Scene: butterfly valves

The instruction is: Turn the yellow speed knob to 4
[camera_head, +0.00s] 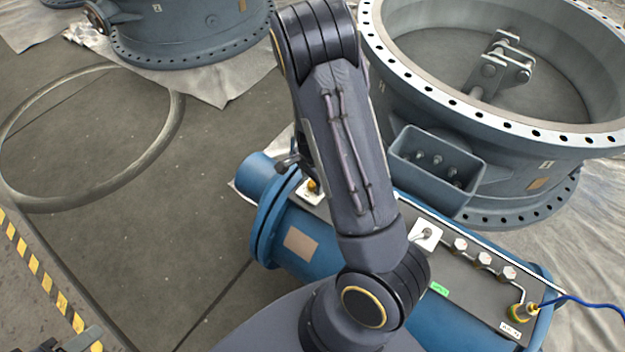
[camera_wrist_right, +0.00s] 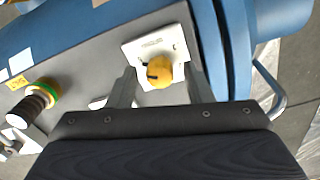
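The yellow speed knob (camera_wrist_right: 158,71) sits on a white square plate (camera_wrist_right: 152,46) on the blue cylinder's panel. A dark pointer mark shows on the knob, but I cannot read the scale. In the head view a small part of the knob (camera_head: 313,186) shows left of my right arm. My right gripper (camera_wrist_right: 160,74) is open, with one finger on each side of the knob and gaps visible between. In the head view my right arm hides most of this gripper. A dark part at the bottom left edge (camera_head: 76,341) may be my left gripper; its fingers cannot be made out.
The blue cylinder (camera_head: 440,327) carries a panel with another white plate (camera_head: 426,234), several hex fittings and a connector with a blue cable (camera_head: 585,301). A large grey valve (camera_head: 520,165) stands close behind. A ring (camera_head: 165,130) lies on the open floor at left.

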